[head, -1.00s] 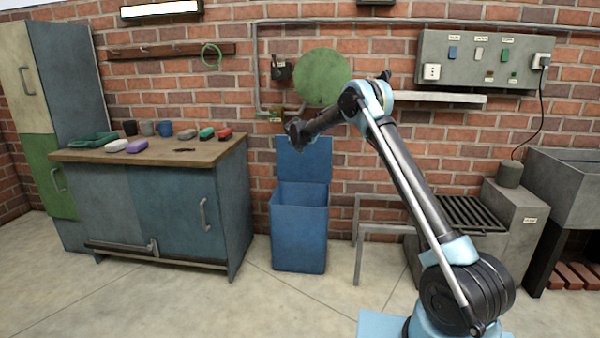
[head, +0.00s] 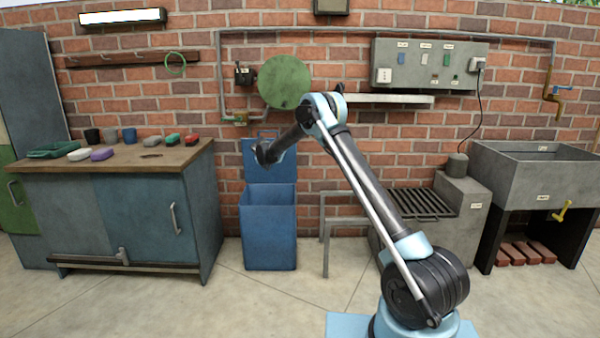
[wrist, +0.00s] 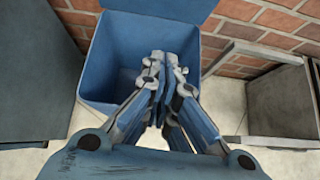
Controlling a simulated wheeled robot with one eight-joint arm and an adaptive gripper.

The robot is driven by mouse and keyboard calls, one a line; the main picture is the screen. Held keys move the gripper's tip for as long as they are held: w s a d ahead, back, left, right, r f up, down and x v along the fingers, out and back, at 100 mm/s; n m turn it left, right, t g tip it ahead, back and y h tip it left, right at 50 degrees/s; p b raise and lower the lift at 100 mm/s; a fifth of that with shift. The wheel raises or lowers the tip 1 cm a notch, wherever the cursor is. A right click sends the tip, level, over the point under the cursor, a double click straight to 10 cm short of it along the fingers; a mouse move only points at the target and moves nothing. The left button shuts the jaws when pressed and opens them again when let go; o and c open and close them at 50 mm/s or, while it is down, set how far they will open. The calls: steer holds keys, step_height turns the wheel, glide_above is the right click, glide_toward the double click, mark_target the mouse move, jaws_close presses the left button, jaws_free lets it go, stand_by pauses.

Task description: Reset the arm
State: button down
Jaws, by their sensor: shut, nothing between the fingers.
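My arm rises from its base at the lower right of the head view and bends at the elbow. The forearm reaches down to the left. My gripper (wrist: 162,88) shows in the wrist view with its two fingers together and nothing between them. It points down over the blue bin (wrist: 110,50). In the head view the gripper end (head: 265,153) is small and dark, in front of the bin's raised lid, and its fingers are hard to make out there. The open blue bin (head: 268,232) stands on the floor against the brick wall.
A metal frame (head: 326,240), a grill (head: 420,204) and a stone sink (head: 540,178) stand to the right. The floor in front is clear.

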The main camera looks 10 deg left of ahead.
steer(key=s+d+r+m+g, duration=0.1)
steer(key=s+d+r+m, duration=0.2)
steer(key=d+r, duration=0.3)
steer(key=s+d+r+m+h, duration=0.1)
steer(key=s+d+r+m, duration=0.2)
steer(key=d, duration=0.5)
steer(key=s+d+r+m+g, duration=0.1)
steer(key=s+d+r+m, duration=0.2)
steer(key=d+r, duration=0.3)
steer(key=s+d+r+m+g+h, duration=0.15)
steer(key=s+d+m, duration=0.45)
steer(key=s+d, duration=0.75)
steer(key=s+d+r+m+g, duration=0.25)
steer(key=s+d+m, duration=0.45)
steer(key=s+d, duration=0.6)
steer(key=s+d+f+m, duration=0.2)
steer(key=s+f+m, duration=0.3)
steer(key=s, duration=0.7)
steer(key=s+d+f+m+g+y, duration=0.1)
steer(key=s+d+f+m, duration=0.2)
steer(key=s, duration=0.9)
steer(key=s+d+f+m+g, duration=0.1)
steer(key=s+d+f+m, duration=0.2)
steer(key=s, duration=0.9)
step_height(320, 180, down, 5)
steer(key=m, duration=0.3)
steer(key=shift+s+d+m, duration=0.2)
steer(key=shift+s+m, duration=0.1)
steer(key=shift+s, duration=0.05)
